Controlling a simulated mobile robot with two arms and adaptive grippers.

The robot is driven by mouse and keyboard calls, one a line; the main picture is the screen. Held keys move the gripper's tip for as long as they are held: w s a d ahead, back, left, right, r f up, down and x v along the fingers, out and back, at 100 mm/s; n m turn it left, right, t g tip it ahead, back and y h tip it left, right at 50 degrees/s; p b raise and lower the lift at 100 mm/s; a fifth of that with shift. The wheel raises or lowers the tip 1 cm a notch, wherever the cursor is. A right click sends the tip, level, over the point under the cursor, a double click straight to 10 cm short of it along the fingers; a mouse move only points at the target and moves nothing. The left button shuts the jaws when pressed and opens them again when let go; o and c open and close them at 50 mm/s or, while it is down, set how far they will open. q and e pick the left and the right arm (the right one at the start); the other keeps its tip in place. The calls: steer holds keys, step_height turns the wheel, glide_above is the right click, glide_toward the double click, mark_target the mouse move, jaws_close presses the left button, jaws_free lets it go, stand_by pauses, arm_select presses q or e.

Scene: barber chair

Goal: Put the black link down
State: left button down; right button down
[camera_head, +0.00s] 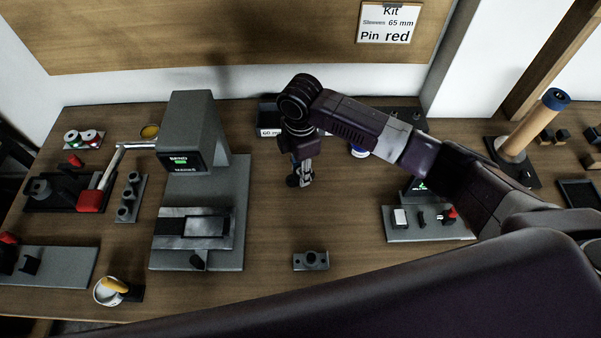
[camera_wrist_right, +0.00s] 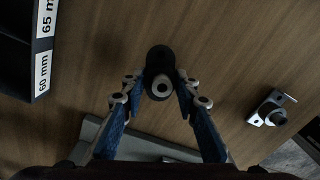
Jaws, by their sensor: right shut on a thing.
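The black link (camera_wrist_right: 158,57) shows in the right wrist view as a dark rounded piece with a pale ring at its near end. My right gripper (camera_wrist_right: 159,88) is shut on it, with a fingertip on each side. In the head view my right gripper (camera_head: 301,176) points down over the bare middle of the table, right of the grey press. The link (camera_head: 292,181) is small and dark there, partly hidden by the fingers. I cannot tell how far it is above the wood. My left gripper is not in view.
The grey press (camera_head: 240,215) stands left of the gripper. A small block with a hole (camera_head: 311,261) lies nearer the front. A labelled bin (camera_head: 268,132) is behind. A grey plate with small parts (camera_head: 430,234) is to the right. Bare wood lies between.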

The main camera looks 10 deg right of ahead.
steer(key=shift+f, duration=1.15)
steer(key=c, duration=1.5)
jaws_free()
steer(key=shift+f, duration=0.1)
step_height(320, 180, up, 12)
steer(key=shift+r+b, duration=0.15)
steer(key=shift+b, duration=0.55)
